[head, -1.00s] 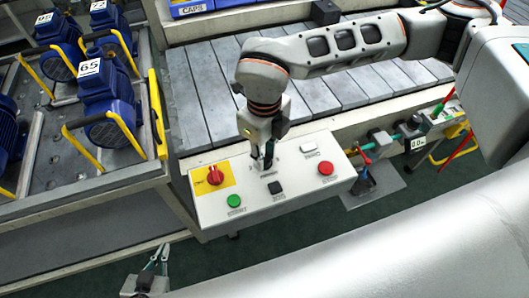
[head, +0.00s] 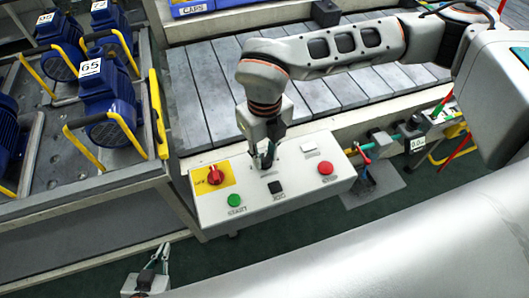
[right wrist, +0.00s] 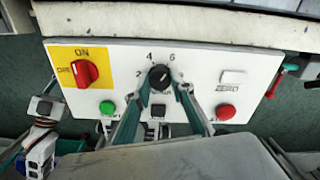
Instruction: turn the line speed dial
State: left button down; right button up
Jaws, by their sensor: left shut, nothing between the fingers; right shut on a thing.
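The line speed dial (right wrist: 160,78) is a round black knob on the white control panel (right wrist: 130,62), with the marks 2, 4 and 6 around it. A pale line on it seems to point up and right. My right gripper (right wrist: 165,88) is shut on the dial, one finger at each side. In the head view my right gripper (head: 263,162) comes down onto the panel (head: 215,213) from above and hides the dial. My left gripper (head: 160,258) is shut and empty, low at the left, away from the panel.
The panel also has a red switch (head: 215,176) on a yellow plate, a green button (head: 234,200), a black button (head: 275,187), a white button (head: 309,147) and a red button (head: 325,168). Blue pumps (head: 108,95) stand at left; a slatted conveyor (head: 210,90) lies behind.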

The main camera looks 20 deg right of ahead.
aim_at(265, 158)
jog(key=o, duration=1.1)
jog(key=shift+o, duration=0.2)
notch_tip(265, 158, up, 12)
